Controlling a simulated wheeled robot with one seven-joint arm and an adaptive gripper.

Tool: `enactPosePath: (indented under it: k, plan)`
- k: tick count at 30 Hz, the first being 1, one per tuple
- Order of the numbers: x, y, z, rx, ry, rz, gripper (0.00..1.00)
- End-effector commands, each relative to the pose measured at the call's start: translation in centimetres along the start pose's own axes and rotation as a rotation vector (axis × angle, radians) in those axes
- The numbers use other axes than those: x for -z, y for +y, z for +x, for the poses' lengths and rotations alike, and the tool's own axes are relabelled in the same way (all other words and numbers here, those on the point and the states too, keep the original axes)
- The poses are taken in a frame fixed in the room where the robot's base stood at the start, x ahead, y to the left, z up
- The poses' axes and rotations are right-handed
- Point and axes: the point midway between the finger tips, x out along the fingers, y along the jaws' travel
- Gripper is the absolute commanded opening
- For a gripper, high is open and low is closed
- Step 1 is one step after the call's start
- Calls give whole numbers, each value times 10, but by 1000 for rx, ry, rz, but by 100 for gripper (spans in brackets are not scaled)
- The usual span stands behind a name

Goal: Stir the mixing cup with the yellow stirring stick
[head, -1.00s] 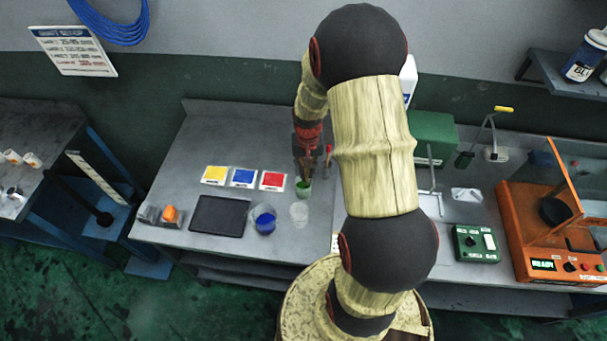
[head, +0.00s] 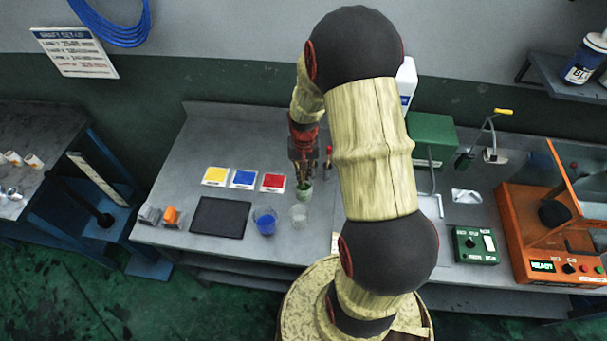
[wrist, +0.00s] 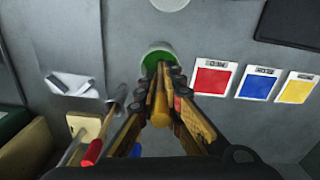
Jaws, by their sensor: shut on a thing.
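My gripper (wrist: 157,100) is shut on the yellow stirring stick (wrist: 160,107). The stick points down toward a pale green cup (wrist: 157,51) with green contents, probably the mixing cup. In the head view my gripper (head: 302,172) is right above this cup (head: 304,192), which stands on the grey bench. The stick's lower end appears to be at or inside the cup's mouth, but the fingers hide part of it and I cannot tell its depth.
A clear cup (head: 299,214) and a blue-filled cup (head: 265,222) stand close in front. Yellow (head: 215,175), blue (head: 243,178) and red (head: 272,182) cards lie left of the cup. A dark tray (head: 218,217) is further left. Red-handled tools (head: 328,157) stand close on the right.

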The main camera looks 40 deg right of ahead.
Motion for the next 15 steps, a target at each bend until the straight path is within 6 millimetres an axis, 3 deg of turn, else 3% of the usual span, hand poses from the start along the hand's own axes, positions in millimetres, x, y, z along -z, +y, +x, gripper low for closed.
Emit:
enactPosePath:
  k: [15]
  plan:
    - [1, 0, -40, 0, 2, 0, 0]
